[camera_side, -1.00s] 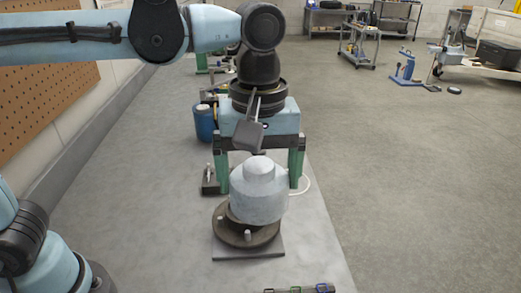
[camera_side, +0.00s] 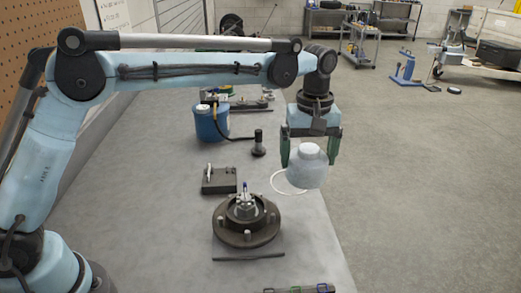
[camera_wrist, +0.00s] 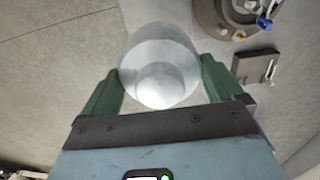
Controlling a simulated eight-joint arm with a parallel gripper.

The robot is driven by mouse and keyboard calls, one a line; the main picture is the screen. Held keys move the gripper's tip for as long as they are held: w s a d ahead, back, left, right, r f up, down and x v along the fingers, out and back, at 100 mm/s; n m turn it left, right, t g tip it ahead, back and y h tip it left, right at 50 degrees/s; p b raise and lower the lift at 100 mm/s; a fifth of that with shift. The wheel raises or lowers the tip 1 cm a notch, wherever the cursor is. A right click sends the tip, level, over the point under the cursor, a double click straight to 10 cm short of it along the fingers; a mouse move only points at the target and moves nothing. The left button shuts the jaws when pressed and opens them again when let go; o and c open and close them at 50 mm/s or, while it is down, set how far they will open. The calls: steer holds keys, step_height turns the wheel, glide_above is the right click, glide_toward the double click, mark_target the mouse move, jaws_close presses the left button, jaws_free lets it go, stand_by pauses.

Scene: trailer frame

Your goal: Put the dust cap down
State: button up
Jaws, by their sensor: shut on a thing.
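The dust cap (camera_side: 307,172) is a pale grey stepped metal cup held between the green fingers of my gripper (camera_side: 311,150). It is above the right side of the bench, close to the bench's right edge. In the wrist view the dust cap (camera_wrist: 160,65) sits between both fingertips of my gripper (camera_wrist: 160,80). I cannot tell whether its lower rim touches the bench. The brown hub (camera_side: 247,236) stands uncovered at the front of the bench, with a blue-tipped part showing at its centre. The hub also shows in the wrist view (camera_wrist: 207,14).
A white ring (camera_side: 280,186) lies on the bench, partly behind the dust cap. A dark block (camera_side: 219,180), a black stand (camera_side: 258,144) and a blue container (camera_side: 208,124) are to the left. A tool tray (camera_side: 300,289) lies at the front edge. Bench space on the left is clear.

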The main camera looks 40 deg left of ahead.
steer(key=shift+w+a+f, duration=1.1)
steer(key=shift+a+f, duration=0.25)
steer(key=shift+f, duration=0.35)
steer(key=shift+w+a+f, duration=1.15)
steer(key=shift+a+f, duration=0.2)
steer(key=shift+f, duration=0.4)
steer(key=shift+w+a+f, duration=1.1)
steer(key=shift+a+f, duration=0.25)
steer(key=shift+f, duration=0.35)
steer(key=shift+f, duration=0.15)
steer(key=o, duration=0.7)
steer(key=s+a+r+m+t, duration=0.1)
steer(key=s+r, duration=0.1)
steer(key=r, duration=0.7)
steer(key=s+a+r+m+t, duration=0.1)
steer(key=s+a+r, duration=0.15)
steer(key=r, duration=0.65)
steer(key=s+a+f+m+t, duration=0.1)
steer(key=s+f+m, duration=0.1)
steer(key=s, duration=0.5)
steer(key=s+a+f+m+t, duration=0.2)
steer(key=s, duration=0.5)
steer(key=s+a+f+m+t, duration=0.2)
steer(key=s+f+m, duration=0.1)
steer(key=s, duration=0.4)
steer(key=shift+s+f, duration=0.1)
